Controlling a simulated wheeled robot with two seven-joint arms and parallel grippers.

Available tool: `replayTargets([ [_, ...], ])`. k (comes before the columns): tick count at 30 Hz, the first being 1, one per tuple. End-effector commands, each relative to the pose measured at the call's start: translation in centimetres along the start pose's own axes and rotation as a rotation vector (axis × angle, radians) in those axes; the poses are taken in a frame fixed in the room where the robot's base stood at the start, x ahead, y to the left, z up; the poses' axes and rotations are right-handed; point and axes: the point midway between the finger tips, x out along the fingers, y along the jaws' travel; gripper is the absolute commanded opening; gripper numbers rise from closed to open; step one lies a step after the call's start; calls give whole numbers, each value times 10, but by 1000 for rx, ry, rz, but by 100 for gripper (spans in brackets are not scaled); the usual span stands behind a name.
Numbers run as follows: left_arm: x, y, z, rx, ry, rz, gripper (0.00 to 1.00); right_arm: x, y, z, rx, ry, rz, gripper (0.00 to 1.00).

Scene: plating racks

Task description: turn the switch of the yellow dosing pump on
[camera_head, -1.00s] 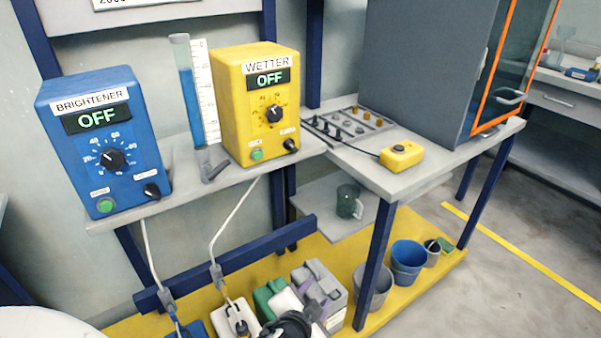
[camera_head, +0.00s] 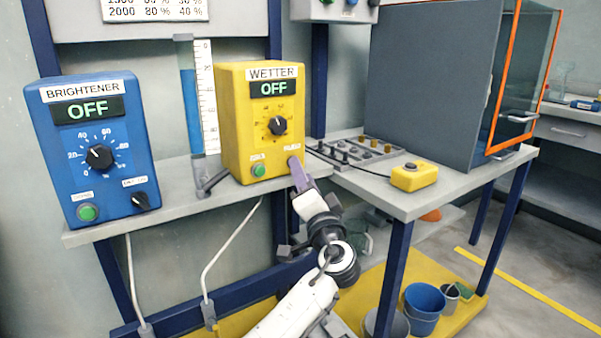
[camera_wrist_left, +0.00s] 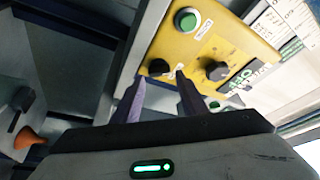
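The yellow dosing pump (camera_head: 229,120), labelled WETTER, stands on the shelf with its display (camera_head: 274,89) reading OFF. Its front has a dial (camera_head: 278,126) and a green button (camera_head: 258,170). The black switch at its lower right is hidden behind my left gripper (camera_head: 298,170) in the head view. In the left wrist view the black switch (camera_wrist_left: 159,67) shows just beyond and between the fingertips of the left gripper (camera_wrist_left: 161,80). The fingers are apart, with a gap between them; contact with the switch cannot be told. My right gripper is in neither view.
A blue BRIGHTENER pump (camera_head: 60,140), also reading OFF, stands to the left. A graduated cylinder (camera_head: 190,110) stands between the pumps. A yellow control box (camera_head: 414,176) and a grey cabinet (camera_head: 430,80) are on the bench to the right.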

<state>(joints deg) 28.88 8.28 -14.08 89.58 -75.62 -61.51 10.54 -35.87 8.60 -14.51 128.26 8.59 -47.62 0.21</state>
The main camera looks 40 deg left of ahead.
Motion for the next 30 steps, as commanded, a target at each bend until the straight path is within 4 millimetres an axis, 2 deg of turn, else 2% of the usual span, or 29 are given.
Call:
replayTargets([
  [3,16,0,0,0,1,-1,39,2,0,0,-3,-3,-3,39],
  [6,24,0,0,0,1,0,39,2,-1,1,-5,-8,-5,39],
  [16,28,0,0,-1,0,1,39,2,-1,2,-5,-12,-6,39],
  [22,28,0,0,0,1,1,9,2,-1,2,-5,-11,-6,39],
  [30,28,-2,-1,26,1,12,9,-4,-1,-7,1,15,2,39],
])
